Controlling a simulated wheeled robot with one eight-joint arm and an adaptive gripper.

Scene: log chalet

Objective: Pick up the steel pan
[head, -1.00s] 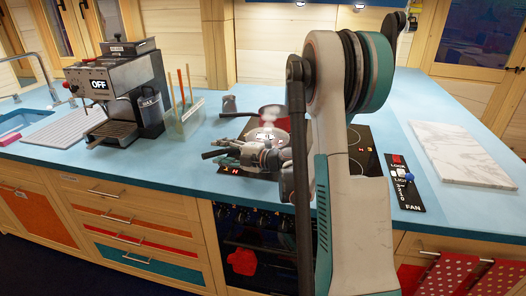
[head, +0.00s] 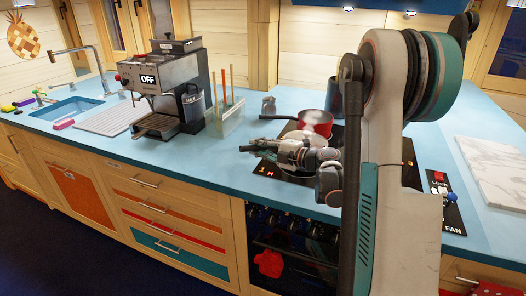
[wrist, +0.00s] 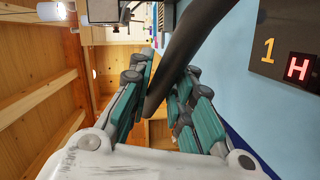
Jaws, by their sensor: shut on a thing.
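The steel pan's dark handle (wrist: 192,38) runs between my gripper's teal-padded fingers in the wrist view. In the head view the handle's end (head: 246,149) pokes out to the left of my gripper (head: 272,150). My gripper is shut on the handle, over the front left of the cooktop. The pan's body is mostly hidden behind my gripper and wrist, so I cannot tell whether it touches the cooktop.
A red pot (head: 316,121) with a dark handle stands just behind my gripper. A clear utensil holder (head: 226,122) and a coffee machine (head: 172,90) stand to the left. A marble board (head: 492,165) lies at the right. The blue counter's front strip is clear.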

